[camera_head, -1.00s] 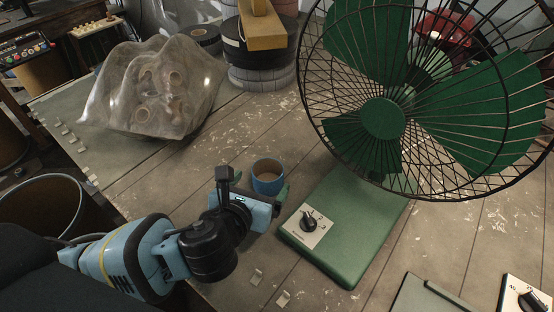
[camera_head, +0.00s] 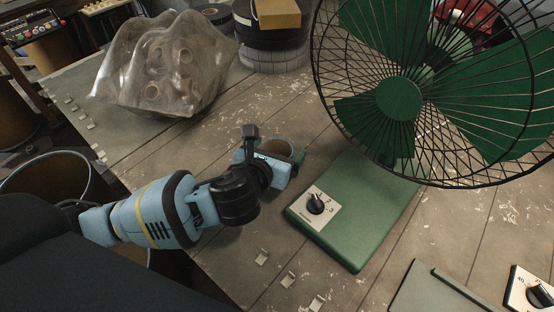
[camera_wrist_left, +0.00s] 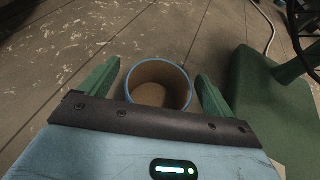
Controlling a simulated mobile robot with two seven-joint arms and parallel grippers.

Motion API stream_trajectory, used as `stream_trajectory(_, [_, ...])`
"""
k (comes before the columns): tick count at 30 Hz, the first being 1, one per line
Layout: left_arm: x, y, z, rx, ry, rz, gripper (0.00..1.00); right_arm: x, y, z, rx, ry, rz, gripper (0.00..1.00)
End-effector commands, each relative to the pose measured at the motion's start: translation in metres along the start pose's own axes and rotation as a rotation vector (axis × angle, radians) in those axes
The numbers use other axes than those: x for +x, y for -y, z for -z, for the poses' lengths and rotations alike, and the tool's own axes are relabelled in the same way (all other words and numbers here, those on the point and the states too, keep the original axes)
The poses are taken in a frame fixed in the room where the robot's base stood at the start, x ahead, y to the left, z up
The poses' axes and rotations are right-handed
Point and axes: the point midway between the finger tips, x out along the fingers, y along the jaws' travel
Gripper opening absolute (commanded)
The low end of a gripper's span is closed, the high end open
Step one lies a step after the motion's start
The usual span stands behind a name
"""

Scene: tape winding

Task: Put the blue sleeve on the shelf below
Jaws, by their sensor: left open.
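The blue sleeve (camera_head: 278,146) stands upright on the wooden table, a short open tube with a blue rim and brown inside. My left gripper (camera_head: 272,155) is open, right at the sleeve, and its body hides the near part of it. In the left wrist view the sleeve (camera_wrist_left: 157,84) lies between the two green fingers of my left gripper (camera_wrist_left: 158,75), with a gap visible on each side. The shelf below cannot be made out. My right gripper is not in view.
A green fan (camera_head: 399,98) with a wire cage stands right of the sleeve on its green base (camera_head: 365,215). A transparent plastic cover (camera_head: 165,65) is at the back left. Tape rolls (camera_head: 270,42) are stacked at the back. A brown bin (camera_head: 50,178) stands off the table's left edge.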

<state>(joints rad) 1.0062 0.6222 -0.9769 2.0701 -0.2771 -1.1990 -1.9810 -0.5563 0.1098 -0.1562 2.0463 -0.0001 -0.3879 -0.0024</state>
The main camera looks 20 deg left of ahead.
Motion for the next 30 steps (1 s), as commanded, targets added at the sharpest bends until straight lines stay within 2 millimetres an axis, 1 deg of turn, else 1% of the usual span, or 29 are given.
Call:
stream_trajectory(1, [0.0051,0.0003,0.0004,-0.001,0.0,0.0,0.89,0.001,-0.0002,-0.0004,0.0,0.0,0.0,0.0])
stream_trajectory(3, [0.0089,0.0004,0.0002,-0.001,0.0,0.001,0.89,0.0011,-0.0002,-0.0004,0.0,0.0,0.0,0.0])
stream_trajectory(10, [0.01,0.0004,-0.0002,-0.001,0.0,0.002,0.89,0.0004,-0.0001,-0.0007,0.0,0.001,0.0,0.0])
stream_trajectory(11, [0.01,0.0004,-0.0002,-0.001,0.0,0.002,0.87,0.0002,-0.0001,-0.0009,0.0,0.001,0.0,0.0])
stream_trajectory(21, [0.0098,0.0003,0.0,-0.001,0.0,0.001,0.43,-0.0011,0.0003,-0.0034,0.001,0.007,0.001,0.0])
stream_trajectory(22, [0.0098,0.0002,0.0,-0.001,0.0,0.001,0.41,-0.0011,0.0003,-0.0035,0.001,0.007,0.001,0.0])
stream_trajectory(23, [0.0098,0.0002,0.0,-0.001,0.0,0.001,0.38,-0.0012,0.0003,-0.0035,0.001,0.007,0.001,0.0])
stream_trajectory(30, [0.0092,0.0002,-0.0015,-0.001,0.0,0.001,0.38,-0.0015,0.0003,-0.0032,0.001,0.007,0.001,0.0])
